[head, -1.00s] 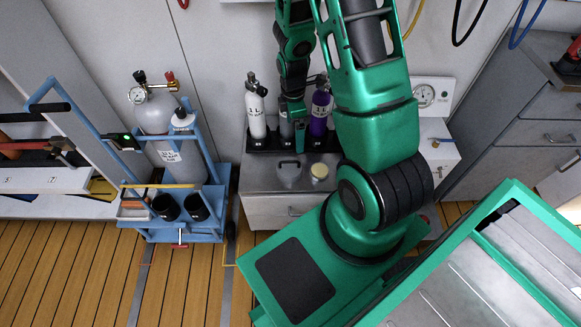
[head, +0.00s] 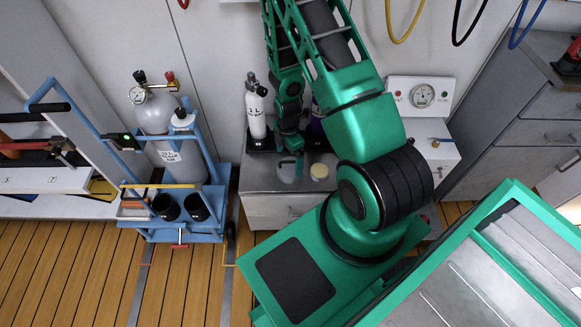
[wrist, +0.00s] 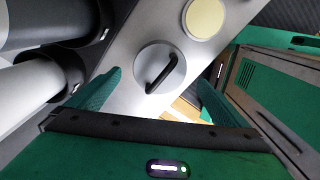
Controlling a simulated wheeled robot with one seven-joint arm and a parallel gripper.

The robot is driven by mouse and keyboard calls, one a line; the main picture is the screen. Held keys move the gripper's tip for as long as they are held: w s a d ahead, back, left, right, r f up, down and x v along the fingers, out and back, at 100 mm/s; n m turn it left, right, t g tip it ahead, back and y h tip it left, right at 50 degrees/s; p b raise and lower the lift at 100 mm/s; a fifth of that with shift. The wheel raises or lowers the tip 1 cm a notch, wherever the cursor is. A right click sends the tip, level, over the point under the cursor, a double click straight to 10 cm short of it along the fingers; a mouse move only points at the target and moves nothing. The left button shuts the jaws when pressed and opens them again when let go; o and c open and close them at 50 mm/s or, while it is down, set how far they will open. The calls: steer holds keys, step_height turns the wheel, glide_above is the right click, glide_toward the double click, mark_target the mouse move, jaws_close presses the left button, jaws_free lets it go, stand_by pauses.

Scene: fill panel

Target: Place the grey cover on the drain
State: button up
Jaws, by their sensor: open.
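The grey cover (wrist: 150,58) is a round disc with a dark bar handle (wrist: 161,73). It lies on the grey cabinet top (head: 255,178). In the head view the cover (head: 287,177) is partly hidden by my gripper (head: 291,155). In the wrist view my gripper (wrist: 160,92) is open, with one green finger at each side of the picture. The handle lies between and beyond the fingers, and I see no contact. A round cream-yellow disc (wrist: 205,17) lies beside the cover, also in the head view (head: 319,171). I cannot make out a drain.
A gauge box (head: 422,96) stands to the right. A blue trolley (head: 180,190) with a grey gas bottle stands left.

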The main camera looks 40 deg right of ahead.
mark_target(289, 167)
steer(key=shift+s+f, duration=0.1)
steer(key=shift+f, duration=2.55)
steer(key=c, duration=1.4)
steer(key=shift+r, duration=0.15)
